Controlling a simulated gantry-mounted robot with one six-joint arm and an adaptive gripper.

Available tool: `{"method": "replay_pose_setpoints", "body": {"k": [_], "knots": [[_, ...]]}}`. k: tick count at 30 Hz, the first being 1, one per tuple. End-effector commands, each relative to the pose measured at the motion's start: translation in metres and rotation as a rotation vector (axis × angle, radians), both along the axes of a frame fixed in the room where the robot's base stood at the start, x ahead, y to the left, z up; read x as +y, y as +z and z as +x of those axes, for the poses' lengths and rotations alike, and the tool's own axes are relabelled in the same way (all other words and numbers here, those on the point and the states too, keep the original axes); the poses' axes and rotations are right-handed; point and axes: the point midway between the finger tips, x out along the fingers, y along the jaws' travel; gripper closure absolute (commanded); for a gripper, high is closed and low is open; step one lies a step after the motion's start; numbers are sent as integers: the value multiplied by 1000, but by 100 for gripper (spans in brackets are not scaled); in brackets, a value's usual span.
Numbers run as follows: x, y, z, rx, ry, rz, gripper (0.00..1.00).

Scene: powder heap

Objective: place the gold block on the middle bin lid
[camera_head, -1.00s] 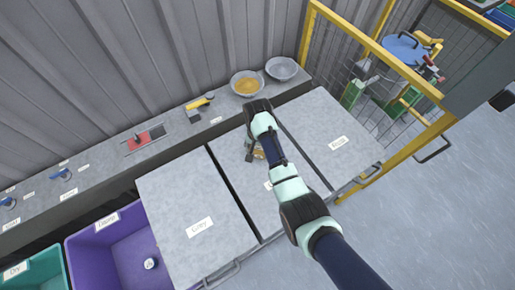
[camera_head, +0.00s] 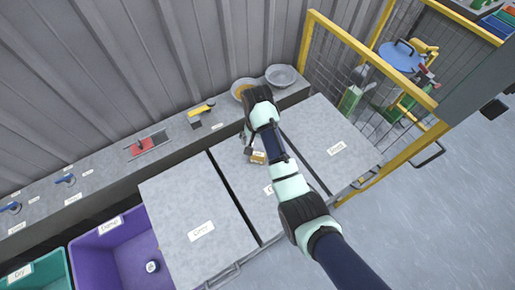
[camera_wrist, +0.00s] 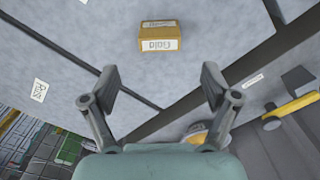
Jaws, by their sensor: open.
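The gold block (camera_head: 258,158), a small yellow-brown box with a white label reading "Gold", rests on the middle bin lid (camera_head: 235,170), a flat grey panel. In the wrist view the block (camera_wrist: 158,30) sits upright and clear of the fingers, with bare lid around it. My gripper (camera_wrist: 158,85) is open and empty, its fingers spread apart and not touching the block. In the head view my gripper (camera_head: 248,146) is just beyond the block, partly hidden by my wrist. My arm covers part of the middle lid and its label.
The lid marked Grey (camera_head: 185,205) lies to the left and another labelled lid (camera_head: 335,125) to the right, with dark gaps between. Behind are two bowls, one (camera_head: 281,76) grey and one (camera_head: 240,88) with yellow powder. A yellow-railed cage (camera_head: 370,55) stands right.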

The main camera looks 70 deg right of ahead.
Motion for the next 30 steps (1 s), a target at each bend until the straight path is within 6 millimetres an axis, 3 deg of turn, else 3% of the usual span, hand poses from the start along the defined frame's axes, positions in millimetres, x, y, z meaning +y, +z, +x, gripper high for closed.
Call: {"method": "replay_pose_setpoints", "body": {"k": [1,6,23,26,29,30], "knots": [[0,12,0,-1,0,-2,13],[0,30,0,0,0,1,13],[6,31,6,-9,23,-11,13],[40,37,41,-83,170,-90,13],[117,57,95,-241,459,-248,13],[157,72,112,-322,591,-323,13]]}}
